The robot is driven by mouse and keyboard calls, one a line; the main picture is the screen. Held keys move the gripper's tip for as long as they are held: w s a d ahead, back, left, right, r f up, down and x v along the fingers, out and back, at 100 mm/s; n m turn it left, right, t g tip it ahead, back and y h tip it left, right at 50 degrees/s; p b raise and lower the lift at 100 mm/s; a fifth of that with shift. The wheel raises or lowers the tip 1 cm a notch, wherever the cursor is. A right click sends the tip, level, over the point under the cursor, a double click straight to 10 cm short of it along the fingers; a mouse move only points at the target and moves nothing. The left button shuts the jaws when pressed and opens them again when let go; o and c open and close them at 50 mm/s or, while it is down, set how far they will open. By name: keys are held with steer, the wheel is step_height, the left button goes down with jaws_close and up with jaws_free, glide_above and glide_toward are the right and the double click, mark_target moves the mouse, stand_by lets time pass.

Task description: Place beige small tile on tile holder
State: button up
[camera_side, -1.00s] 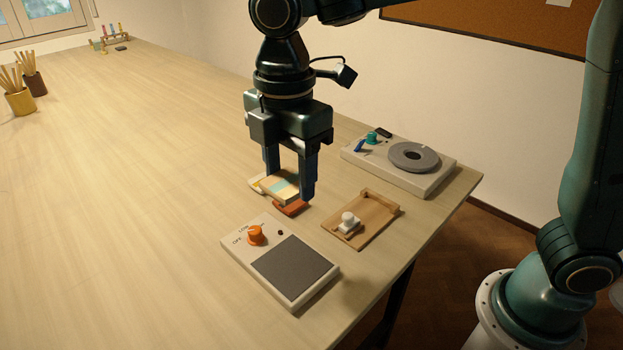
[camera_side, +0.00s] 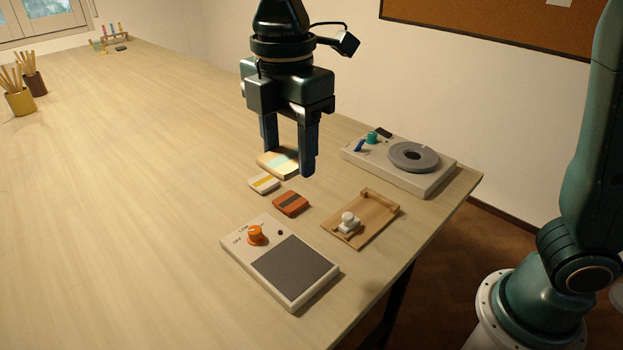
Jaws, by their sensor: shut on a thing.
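My gripper (camera_side: 288,166) is shut on a beige tile (camera_side: 270,164) with a pale blue-green stripe. The tile shows between the two blue fingers and seems to be raised above the table. Its far side is partly hidden by the fingers. The tile holder is most likely the wooden tray (camera_side: 372,226) with raised edges and a white knob (camera_side: 348,221) at its near left side. The tray lies on the table to the right of and nearer than my gripper, and no tile is on it.
A white tile with a yellow stripe (camera_side: 263,183) and an orange-red tile with a dark stripe (camera_side: 290,203) lie below my gripper. A hotplate-like box (camera_side: 293,270) is in front. A device with a grey ring (camera_side: 414,157) stands behind the tray.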

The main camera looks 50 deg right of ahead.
steer(key=shift+d, duration=0.1)
steer(key=d+f, duration=0.1)
steer(key=d, duration=2)
steer(key=shift+s+d, duration=0.25)
steer(key=shift+f, duration=0.1)
glide_above(371, 210)
step_height(371, 210, down, 16)
steer(key=shift+r, duration=0.15)
steer(key=shift+f, duration=2.1)
steer(key=shift+f, duration=0.1)
